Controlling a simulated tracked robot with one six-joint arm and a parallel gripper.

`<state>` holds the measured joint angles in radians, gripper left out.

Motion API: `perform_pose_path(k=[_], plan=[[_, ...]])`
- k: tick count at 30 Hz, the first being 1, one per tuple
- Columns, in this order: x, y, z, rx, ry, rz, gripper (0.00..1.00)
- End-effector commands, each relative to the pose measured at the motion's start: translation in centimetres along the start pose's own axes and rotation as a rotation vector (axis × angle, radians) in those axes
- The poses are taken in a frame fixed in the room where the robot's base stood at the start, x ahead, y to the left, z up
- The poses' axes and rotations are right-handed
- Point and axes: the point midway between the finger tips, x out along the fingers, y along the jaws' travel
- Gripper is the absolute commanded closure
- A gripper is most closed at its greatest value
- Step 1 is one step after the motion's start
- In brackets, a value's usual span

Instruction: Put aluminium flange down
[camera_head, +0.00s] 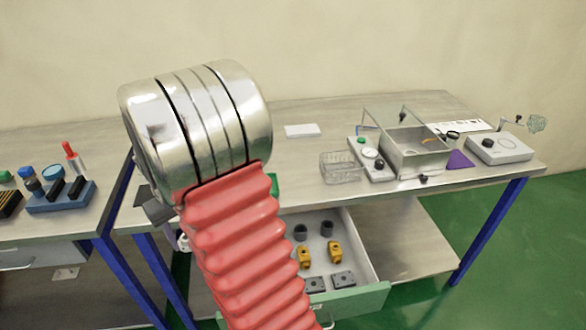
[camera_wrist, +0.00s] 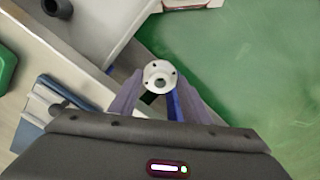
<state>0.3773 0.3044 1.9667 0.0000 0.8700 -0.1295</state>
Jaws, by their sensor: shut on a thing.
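The aluminium flange (camera_wrist: 160,75) is a pale silver disc with a centre hole and small holes around it. In the wrist view it sits between the tips of my gripper (camera_wrist: 156,88), whose two grey-purple fingers are shut on it. The green floor and a blue bench leg show beyond it, so it appears held in the air. In the head view my arm covers much of the middle. A grey and purple part of my gripper (camera_head: 176,222) shows just left of the arm; the flange is hardly visible there.
An open drawer (camera_head: 372,258) below the bench (camera_head: 300,160) holds dark round parts, yellow fittings and grey plates. A wire basket (camera_head: 340,167), a clear-lidded box (camera_head: 415,153) and a white device (camera_head: 500,149) stand on the bench. Its middle has free room. Another bench stands left.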

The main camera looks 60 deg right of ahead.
Motion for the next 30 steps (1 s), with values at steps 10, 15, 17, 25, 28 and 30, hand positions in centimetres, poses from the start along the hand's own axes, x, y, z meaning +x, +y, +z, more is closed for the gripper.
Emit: perform_pose_path(k=[10,15,17,25,28,30], plan=[[-0.5,-11.8,-3.7,-0.156,0.0,0.0,0.8],[-0.7,-17.0,-4.4,-0.217,0.0,0.0,0.8],[-0.7,-18.2,-4.5,-0.232,0.0,0.0,0.8],[-0.8,-19.9,-4.5,-0.248,0.0,0.0,0.8],[-0.8,-19.8,-4.5,-0.248,0.0,0.0,0.8],[-0.8,-19.8,-4.5,-0.248,0.0,0.0,0.8]])
